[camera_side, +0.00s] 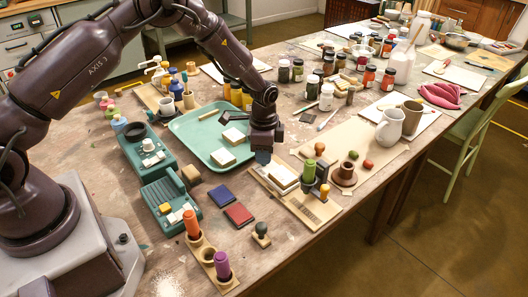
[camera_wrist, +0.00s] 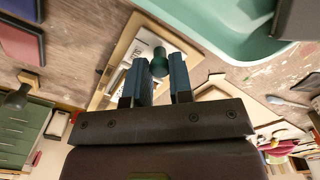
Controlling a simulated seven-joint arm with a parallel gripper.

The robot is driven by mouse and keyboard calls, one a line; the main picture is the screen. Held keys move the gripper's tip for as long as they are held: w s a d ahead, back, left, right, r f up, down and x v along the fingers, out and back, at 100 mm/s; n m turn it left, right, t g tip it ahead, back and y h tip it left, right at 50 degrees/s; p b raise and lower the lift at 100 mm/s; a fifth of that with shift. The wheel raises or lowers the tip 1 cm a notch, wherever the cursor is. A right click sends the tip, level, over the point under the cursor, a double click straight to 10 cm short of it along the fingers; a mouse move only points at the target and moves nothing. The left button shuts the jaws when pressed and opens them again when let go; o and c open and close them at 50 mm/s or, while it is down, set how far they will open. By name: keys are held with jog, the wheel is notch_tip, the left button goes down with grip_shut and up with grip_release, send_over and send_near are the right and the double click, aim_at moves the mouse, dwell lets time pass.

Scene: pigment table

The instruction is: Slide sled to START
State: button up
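My gripper (camera_side: 263,155) points down over the far left end of a wooden board (camera_side: 327,213). The framed wooden board (camera_wrist: 128,42) lies beyond. What is directly under the fingertips is hidden in the side view.
A mint tray (camera_side: 190,122) with pale blocks lies left of my gripper. A mug (camera_side: 390,128) and several jars stand right and behind.

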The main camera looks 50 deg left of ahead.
aim_at(279, 172)
grip_shut()
jog(key=d, duration=0.6)
jog(key=o, duration=0.7)
grip_release()
jog(key=shift+a, duration=0.1)
notch_tip(279, 172, up, 13)
